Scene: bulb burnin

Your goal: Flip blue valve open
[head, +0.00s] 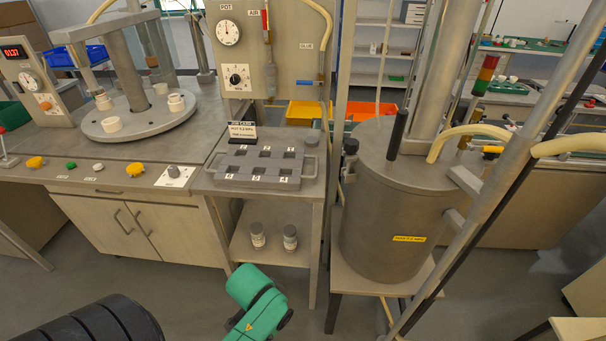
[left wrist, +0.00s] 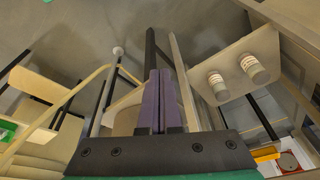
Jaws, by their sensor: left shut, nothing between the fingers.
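A wall panel (head: 285,60) in the head view carries an air line and a glue line. A small blue part (head: 319,84), which looks like the blue valve's handle, sits low on the glue line. The head view shows a green arm link of mine at the bottom, well below and apart from the panel, but no gripper. My right gripper is not in view.
A grey block with square sockets (head: 262,166) lies on the small bench before the panel. Two capped jars (head: 258,235) stand on the shelf below. A large grey tank (head: 390,210) and slanting pole stand at right. A round turntable (head: 134,121) stands at left.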

